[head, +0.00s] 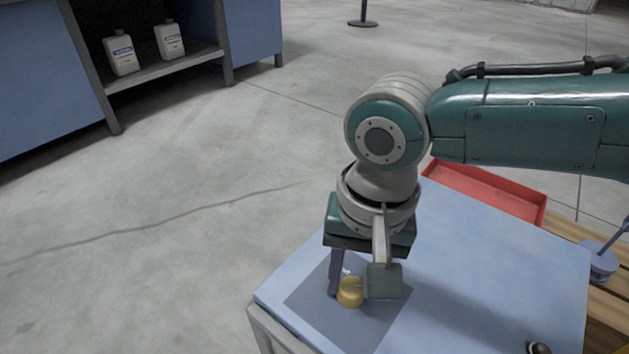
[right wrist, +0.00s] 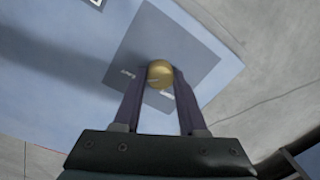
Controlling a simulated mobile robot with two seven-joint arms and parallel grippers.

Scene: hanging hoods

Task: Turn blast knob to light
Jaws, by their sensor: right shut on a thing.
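The blast knob (head: 349,292) is a round yellow knob on a darker blue-grey panel (head: 318,301) on the light blue top. My right gripper (head: 352,285) points down over it, with its fingers around the knob. In the right wrist view the knob (right wrist: 160,74) sits between the tips of the two fingers (right wrist: 159,85), which are shut on it. Small white labels (right wrist: 127,74) show on the panel beside the knob, too small to read. One finger and part of the knob's surroundings are hidden by the wrist in the head view. My left gripper is not in view.
A blue-grey container (head: 600,262) is on wooden slats at the right. A small dark round thing (head: 538,348) lies near the bottom edge. The floor at left is clear, before a shelf with two white bottles (head: 121,55).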

